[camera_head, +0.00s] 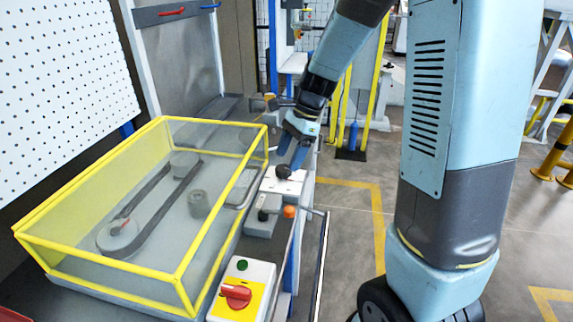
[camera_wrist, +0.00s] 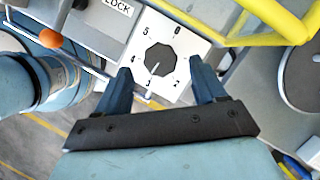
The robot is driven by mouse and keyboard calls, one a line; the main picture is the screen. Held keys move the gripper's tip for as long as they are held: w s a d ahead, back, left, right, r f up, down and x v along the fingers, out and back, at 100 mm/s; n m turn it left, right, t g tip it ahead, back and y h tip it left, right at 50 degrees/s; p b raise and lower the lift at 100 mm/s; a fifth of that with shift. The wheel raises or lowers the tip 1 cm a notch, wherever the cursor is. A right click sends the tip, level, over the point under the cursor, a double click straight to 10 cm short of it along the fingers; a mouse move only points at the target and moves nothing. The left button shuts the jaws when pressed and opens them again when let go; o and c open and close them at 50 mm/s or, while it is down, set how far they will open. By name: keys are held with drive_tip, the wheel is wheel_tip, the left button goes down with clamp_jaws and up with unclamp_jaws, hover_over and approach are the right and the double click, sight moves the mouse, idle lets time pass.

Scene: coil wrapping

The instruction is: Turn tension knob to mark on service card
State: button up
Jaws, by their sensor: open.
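The tension knob (camera_wrist: 160,59) is black and faceted, on a white dial plate (camera_wrist: 178,41) with printed numbers. A thin pale line on the knob appears to point down toward the 3. In the head view the knob (camera_head: 283,172) shows as a dark round shape on the machine's front edge. My gripper (camera_wrist: 160,67) is open, its two blue fingers on either side of the knob in the wrist view, with gaps between. In the head view my gripper (camera_head: 291,156) is just above the knob. I cannot make out a service card.
A yellow-framed clear guard (camera_head: 222,122) covers a belt and pulleys to the left. A plate marked LOCK (camera_wrist: 108,22) lies beside the dial. Open floor is to the right.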

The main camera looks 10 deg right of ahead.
sight(284, 168)
drive_tip(key=shift+x, duration=1.7)
drive_tip(key=shift+c, duration=0.2)
drive_tip(key=c, duration=1)
drive_tip(key=shift+n+g, duration=0.3)
drive_tip(key=shift+n, duration=0.4)
drive_tip(key=o, duration=1)
drive_tip(key=shift+o, duration=0.2)
drive_tip(key=v, duration=1.3)
drive_tip(key=shift+r, duration=0.35)
drive_tip(key=shift+d, duration=0.15)
